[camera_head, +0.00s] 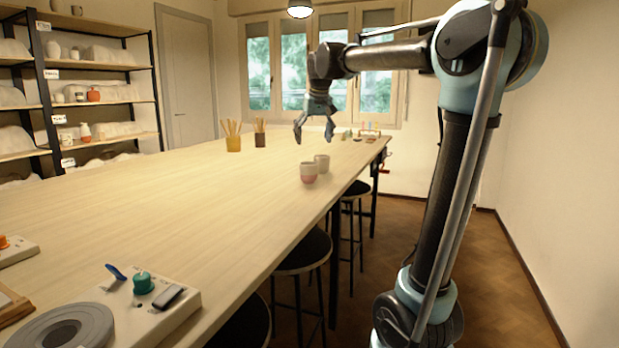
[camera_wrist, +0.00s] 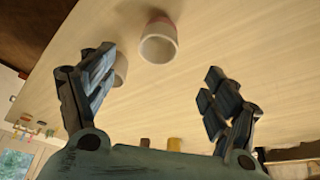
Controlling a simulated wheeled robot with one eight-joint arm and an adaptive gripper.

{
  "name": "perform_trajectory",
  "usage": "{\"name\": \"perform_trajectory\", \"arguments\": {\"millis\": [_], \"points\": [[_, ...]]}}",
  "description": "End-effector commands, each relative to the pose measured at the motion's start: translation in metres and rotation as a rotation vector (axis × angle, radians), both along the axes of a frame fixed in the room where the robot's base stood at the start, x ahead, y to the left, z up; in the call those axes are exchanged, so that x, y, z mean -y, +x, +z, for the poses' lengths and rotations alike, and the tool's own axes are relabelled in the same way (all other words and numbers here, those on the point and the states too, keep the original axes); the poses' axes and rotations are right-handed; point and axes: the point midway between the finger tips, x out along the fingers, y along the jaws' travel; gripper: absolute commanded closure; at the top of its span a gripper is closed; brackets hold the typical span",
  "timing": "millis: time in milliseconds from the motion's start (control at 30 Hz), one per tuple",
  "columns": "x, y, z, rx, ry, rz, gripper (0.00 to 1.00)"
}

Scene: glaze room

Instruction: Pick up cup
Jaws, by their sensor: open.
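Two cups stand close together on the long wooden table (camera_head: 180,185) near its right edge. The nearer cup (camera_head: 309,173) is pale with a pinkish-red lower part; the other cup (camera_head: 322,162) is plain and pale, just behind it. My gripper (camera_head: 314,135) is open and empty above the table, higher than the cups. In the wrist view my gripper (camera_wrist: 155,95) has its fingers spread wide. The red-based cup (camera_wrist: 158,42) shows at the top between the fingers, and the plain cup (camera_wrist: 121,68) is partly hidden behind the left finger.
Two tool pots, a yellow one (camera_head: 233,144) and a dark one (camera_head: 260,140), stand farther back on the table. Stools (camera_head: 303,250) line the right edge. A banding wheel (camera_head: 68,328) and a tool board (camera_head: 150,305) lie at the near end. The table's middle is clear.

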Motion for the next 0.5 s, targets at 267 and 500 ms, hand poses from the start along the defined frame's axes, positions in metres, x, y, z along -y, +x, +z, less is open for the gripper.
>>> {"name": "perform_trajectory", "arguments": {"millis": [267, 500], "points": [[-0.006, 0.018, -0.047, 0.000, -0.001, -0.001, 0.20], [-0.010, 0.032, -0.083, 0.000, -0.001, -0.001, 0.20]]}}
